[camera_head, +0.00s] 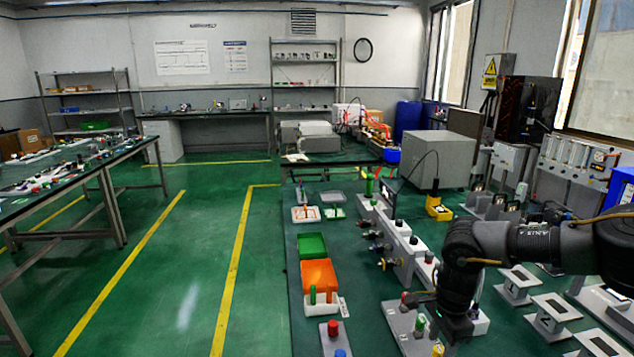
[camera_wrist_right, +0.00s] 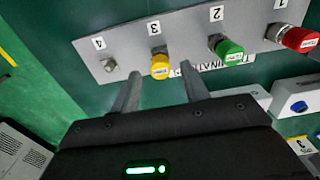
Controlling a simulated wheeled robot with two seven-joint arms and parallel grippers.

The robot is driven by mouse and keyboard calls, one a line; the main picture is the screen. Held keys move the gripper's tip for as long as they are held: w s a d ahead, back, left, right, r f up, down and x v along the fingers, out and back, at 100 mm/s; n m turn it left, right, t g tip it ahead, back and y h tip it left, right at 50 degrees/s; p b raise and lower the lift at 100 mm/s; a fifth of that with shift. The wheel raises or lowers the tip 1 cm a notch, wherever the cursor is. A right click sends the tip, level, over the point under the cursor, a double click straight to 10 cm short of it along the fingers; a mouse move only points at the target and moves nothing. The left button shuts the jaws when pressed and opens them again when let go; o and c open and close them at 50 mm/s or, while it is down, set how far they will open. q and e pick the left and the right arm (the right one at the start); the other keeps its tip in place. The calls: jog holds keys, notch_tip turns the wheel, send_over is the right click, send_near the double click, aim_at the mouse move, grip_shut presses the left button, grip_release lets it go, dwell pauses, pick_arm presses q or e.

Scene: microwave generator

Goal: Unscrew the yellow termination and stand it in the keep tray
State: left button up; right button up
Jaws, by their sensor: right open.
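The yellow termination (camera_wrist_right: 160,66) sits on the connector numbered 3 of a grey panel (camera_wrist_right: 125,62) in the right wrist view. It also shows at the lower edge of the head view (camera_head: 437,348). My right gripper (camera_wrist_right: 160,88) is open and empty. Its two fingers point at the panel, with the yellow termination ahead of the gap between them and apart from both. In the head view the dark right gripper (camera_head: 453,325) hangs beside the panel, its fingertips unclear.
A green termination (camera_wrist_right: 229,51) and a red one (camera_wrist_right: 298,38) sit at 2 and 1; connector 4 (camera_wrist_right: 109,65) is bare. Orange (camera_head: 319,275) and green (camera_head: 312,245) bins stand left on the bench. Numbered grey stands (camera_head: 551,315) are at right.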

aim_at(439, 349)
notch_tip(439, 349, down, 3)
jog(key=shift+f+b, duration=0.2)
jog(key=shift+b, duration=0.4)
jog(key=shift+f, duration=0.1)
pick_arm(q)
jog(key=shift+w+a+f, duration=0.2)
jog(key=shift+a+f, duration=0.2)
jog(key=shift+a, duration=0.05)
jog(key=shift+w+a+f, duration=0.2)
jog(key=shift+a+f, duration=0.15)
jog(key=shift+a, duration=0.1)
jog(key=shift+s, duration=0.2)
jog(key=shift+w+r, duration=0.2)
pick_arm(e)
grip_shut()
pick_arm(q)
jog(key=shift+a, duration=0.1)
jog(key=shift+s+r+p, duration=0.1)
jog(key=shift+r+p, duration=0.05)
jog(key=shift+p, duration=0.2)
pick_arm(e)
jog(key=shift+r, duration=0.25)
